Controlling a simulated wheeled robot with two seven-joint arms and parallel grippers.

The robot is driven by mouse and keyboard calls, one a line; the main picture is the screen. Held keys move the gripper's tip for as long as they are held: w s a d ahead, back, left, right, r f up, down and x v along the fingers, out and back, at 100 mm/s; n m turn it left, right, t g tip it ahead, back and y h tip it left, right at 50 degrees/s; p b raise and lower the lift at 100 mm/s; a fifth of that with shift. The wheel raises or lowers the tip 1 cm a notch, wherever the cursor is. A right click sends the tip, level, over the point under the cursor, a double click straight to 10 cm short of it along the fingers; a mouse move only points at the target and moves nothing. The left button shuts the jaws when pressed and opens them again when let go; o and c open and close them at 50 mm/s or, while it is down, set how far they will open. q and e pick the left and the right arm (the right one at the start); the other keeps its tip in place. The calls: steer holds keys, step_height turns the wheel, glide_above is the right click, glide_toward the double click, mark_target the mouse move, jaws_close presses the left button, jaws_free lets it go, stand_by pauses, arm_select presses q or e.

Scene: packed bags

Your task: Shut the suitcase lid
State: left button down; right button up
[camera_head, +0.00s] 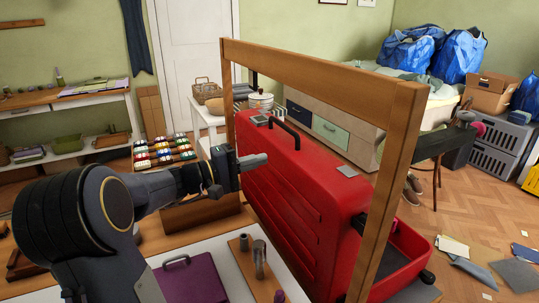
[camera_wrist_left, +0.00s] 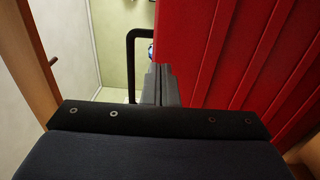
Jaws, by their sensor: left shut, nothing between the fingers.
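The red suitcase lid (camera_head: 315,205) stands raised and nearly upright, its ribbed outer face toward my left arm and a black handle (camera_head: 286,133) on its upper edge. Part of the red suitcase base (camera_head: 408,242) shows low on the right, behind the wooden frame's post. My left gripper (camera_head: 256,162) is shut and empty beside the lid's outer face, near its upper left part. In the left wrist view the shut fingers (camera_wrist_left: 160,85) lie along the edge of the red lid (camera_wrist_left: 235,55), with the black handle (camera_wrist_left: 131,60) just left. I cannot tell whether they touch it. My right gripper is not seen.
A wooden frame (camera_head: 310,72) spans across the suitcase, its right post (camera_head: 388,180) in front of the lid.

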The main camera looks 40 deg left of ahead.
mark_target(280, 154)
arm_select(q)
steer(key=shift+x, duration=1.9)
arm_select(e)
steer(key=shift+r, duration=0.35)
arm_select(q)
steer(key=shift+r+p, duration=0.1)
steer(key=shift+p, duration=0.2)
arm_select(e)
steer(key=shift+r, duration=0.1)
